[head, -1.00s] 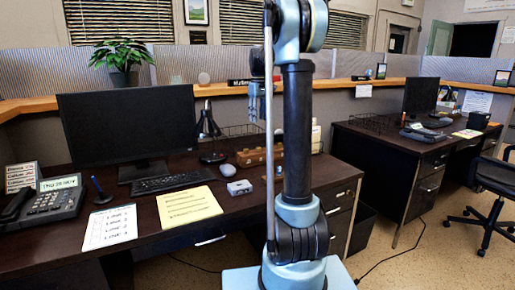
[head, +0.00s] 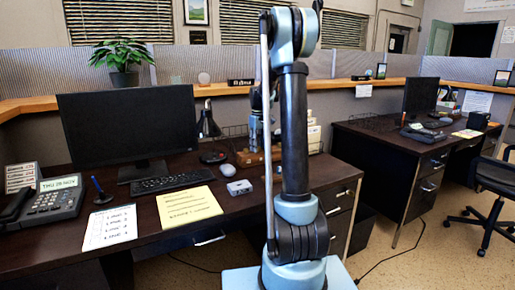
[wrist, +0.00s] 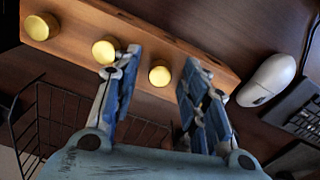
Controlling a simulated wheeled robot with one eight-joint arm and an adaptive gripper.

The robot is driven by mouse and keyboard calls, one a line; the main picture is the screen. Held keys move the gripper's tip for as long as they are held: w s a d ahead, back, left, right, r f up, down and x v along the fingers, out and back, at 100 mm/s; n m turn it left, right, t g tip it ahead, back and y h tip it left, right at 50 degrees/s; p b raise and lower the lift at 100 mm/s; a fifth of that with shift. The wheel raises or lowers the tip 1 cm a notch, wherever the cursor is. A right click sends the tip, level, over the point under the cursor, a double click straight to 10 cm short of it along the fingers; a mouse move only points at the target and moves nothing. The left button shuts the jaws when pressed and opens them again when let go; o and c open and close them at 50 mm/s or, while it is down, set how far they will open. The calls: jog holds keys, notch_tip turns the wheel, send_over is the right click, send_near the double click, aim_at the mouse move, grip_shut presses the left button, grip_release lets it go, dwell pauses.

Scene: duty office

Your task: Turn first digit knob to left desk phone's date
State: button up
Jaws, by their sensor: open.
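A wooden block (wrist: 215,70) with a row of brass knobs lies across the top of the wrist view; three knobs show. In the head view the block (head: 243,158) stands on the left desk, partly hidden by my arm. My gripper (wrist: 160,63) is open and empty. Its two fingers straddle the rightmost visible knob (wrist: 159,74) in the picture; contact cannot be told. The left finger overlaps the middle knob (wrist: 105,50); the third knob (wrist: 40,26) is clear. The left desk phone (head: 53,203) has a lit display (head: 59,183) that seems to read "THU 28 NOV".
A white mouse (wrist: 268,80) and a keyboard (wrist: 301,107) lie right of the block in the wrist view. A black wire basket (wrist: 50,125) is close to the gripper's left. A small white box (head: 239,187) and yellow sheet (head: 188,207) lie nearer the desk's front.

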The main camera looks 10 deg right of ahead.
jog(key=shift+f, duration=0.15)
jog(key=shift+c, duration=0.5)
grip_shut()
jog(key=shift+a, duration=0.15)
jog(key=shift+m, duration=0.3)
jog(key=m, duration=1.1)
